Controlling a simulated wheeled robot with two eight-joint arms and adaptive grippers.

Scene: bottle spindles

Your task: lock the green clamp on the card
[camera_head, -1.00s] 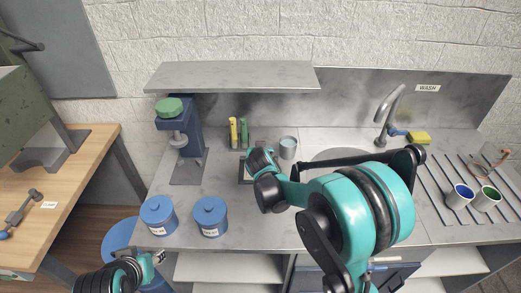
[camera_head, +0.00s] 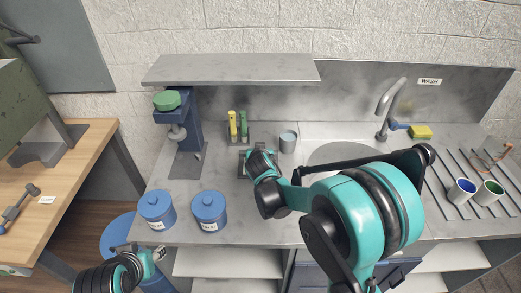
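A green upright handle (camera_head: 243,123), which looks like the green clamp, stands beside a yellow one (camera_head: 232,124) on a dark base (camera_head: 237,142) at the back of the steel counter. I cannot make out whether it is locked. My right gripper (camera_head: 250,161) points down over a dark plate or frame (camera_head: 241,167) just in front of the handles, apart from the green one. The gripper and wrist cover much of this plate, and I cannot make out a card. The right fingertips are too small to read. My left gripper (camera_head: 154,254) is low at the left, in front of the counter, away from the handles.
A grey cup (camera_head: 288,142) stands right of the handles. A blue press with a green top (camera_head: 167,101) stands left of them. Two blue lidded canisters (camera_head: 208,207) are at the front left. A shelf (camera_head: 232,70) overhangs the back. The sink (camera_head: 345,153) is at right.

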